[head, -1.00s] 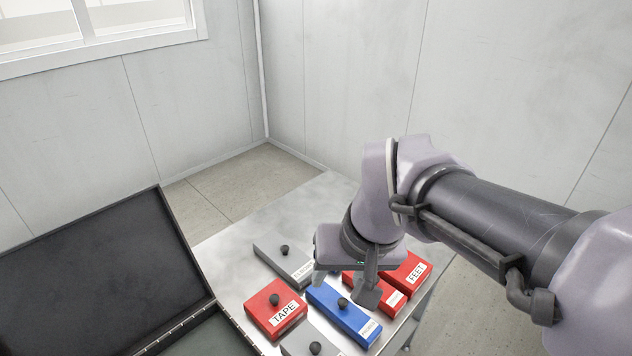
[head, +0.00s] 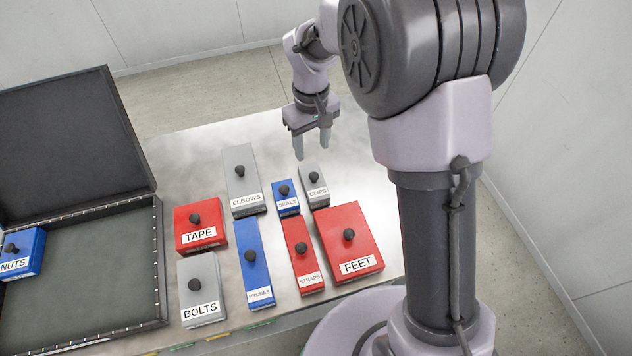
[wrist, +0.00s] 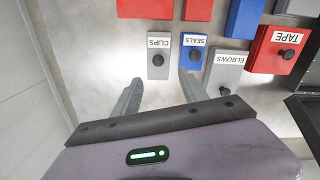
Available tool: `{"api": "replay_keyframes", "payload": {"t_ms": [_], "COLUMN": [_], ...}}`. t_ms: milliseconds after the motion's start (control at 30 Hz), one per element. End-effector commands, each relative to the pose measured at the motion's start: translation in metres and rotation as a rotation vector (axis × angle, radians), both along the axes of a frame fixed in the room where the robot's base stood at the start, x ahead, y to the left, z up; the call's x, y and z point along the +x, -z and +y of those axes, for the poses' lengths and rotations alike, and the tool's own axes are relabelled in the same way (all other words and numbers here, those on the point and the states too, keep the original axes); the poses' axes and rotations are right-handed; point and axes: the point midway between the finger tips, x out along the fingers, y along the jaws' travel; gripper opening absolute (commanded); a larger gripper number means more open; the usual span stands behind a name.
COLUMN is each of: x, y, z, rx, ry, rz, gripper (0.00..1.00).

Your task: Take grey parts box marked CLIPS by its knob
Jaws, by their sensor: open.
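The grey parts box marked CLIPS (head: 315,189) is a small box on the table, with a dark round knob (head: 313,177) on top. It stands at the right end of the back row, close beside the blue SEALS box. In the wrist view the CLIPS box (wrist: 158,66) and its knob (wrist: 157,60) lie ahead of my fingers. My gripper (head: 313,152) is open and empty, above the table and behind the CLIPS box in the head view. Its two fingers also show in the wrist view (wrist: 160,88), apart from the box.
The blue SEALS box (head: 286,202) and grey ELBOWS box (head: 241,185) stand left of it. Red STRAPS (head: 301,262) and red FEET (head: 360,250) stand in front. An open black case (head: 90,345) holds the NUTS box (head: 22,252). Table surface behind CLIPS is bare.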

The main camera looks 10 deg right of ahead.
Motion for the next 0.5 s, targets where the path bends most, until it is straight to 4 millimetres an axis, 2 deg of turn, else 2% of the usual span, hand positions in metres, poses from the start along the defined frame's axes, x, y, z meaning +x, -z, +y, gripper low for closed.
{"api": "replay_keyframes", "payload": {"t_ms": [33,100,200,367,500], "x": [-0.001,-0.001,0.0,-0.001,-0.002], "y": [0.022,0.04,0.055,0.068,0.096], "z": [0.0,-0.001,-0.001,-0.001,-0.003], "rx": [0.0,0.0,0.0,0.001,0.0], "ry": [0.0,0.0,0.001,0.002,0.002], "rz": [0.003,0.003,0.0,0.0,0.001], "gripper": [0.51,0.51,0.51,0.51,0.51]}}
